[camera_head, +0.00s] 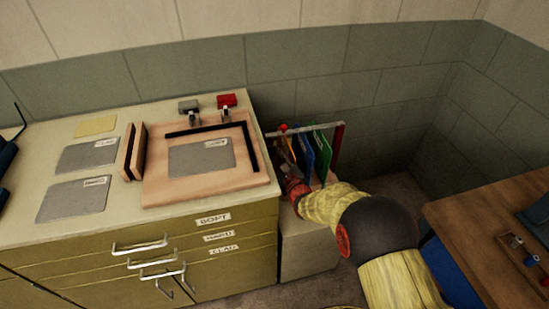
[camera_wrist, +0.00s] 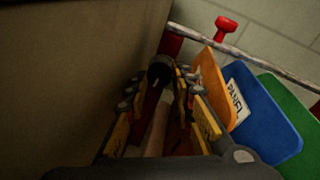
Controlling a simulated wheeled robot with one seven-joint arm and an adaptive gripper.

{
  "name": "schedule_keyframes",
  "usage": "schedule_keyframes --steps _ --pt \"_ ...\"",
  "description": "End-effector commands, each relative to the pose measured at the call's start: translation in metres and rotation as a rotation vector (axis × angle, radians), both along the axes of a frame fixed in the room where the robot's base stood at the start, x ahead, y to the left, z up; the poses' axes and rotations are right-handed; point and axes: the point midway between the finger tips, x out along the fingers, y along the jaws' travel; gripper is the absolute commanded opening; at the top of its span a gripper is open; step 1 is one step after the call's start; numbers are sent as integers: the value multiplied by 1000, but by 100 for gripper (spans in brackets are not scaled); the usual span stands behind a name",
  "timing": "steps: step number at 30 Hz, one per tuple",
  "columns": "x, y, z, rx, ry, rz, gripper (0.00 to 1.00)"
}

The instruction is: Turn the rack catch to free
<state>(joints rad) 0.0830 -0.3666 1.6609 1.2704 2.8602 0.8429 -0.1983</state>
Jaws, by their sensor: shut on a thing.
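The rack (camera_head: 325,126) stands beyond the cabinet's right side, with a light bar over coloured boards. A red knob (camera_head: 283,127) stands on the bar's left end; it also shows in the wrist view (camera_wrist: 227,24), clear of my fingers. My gripper (camera_head: 286,150) reaches down at the rack's left end. In the wrist view my gripper (camera_wrist: 160,80) is closed around a dark rounded piece (camera_wrist: 160,72) near the red end post (camera_wrist: 171,42). I cannot tell whether this piece is the rack catch. My fingers hide much of it.
Orange (camera_wrist: 211,85), blue (camera_wrist: 262,118) and green (camera_wrist: 292,112) boards stand close to my gripper's right. The cabinet (camera_head: 225,240) is close on its left. A brown bench (camera_head: 480,220) stands at the right. Some floor is clear between rack and bench.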

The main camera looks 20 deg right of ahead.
Motion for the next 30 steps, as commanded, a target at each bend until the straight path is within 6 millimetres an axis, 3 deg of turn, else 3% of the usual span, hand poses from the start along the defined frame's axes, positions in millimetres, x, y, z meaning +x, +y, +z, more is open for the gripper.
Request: schedule_keyframes --steps 5,6,9,20,26,30 --pt "-1 1 -1 0 1 3 0" --pt "-1 1 -1 0 1 3 27" --pt "-1 1 -1 0 1 2 32" --pt "-4 0 0 1 0 1 32" --pt "-26 -4 5 1 0 -1 32" --pt "-51 -7 9 1 0 0 32"
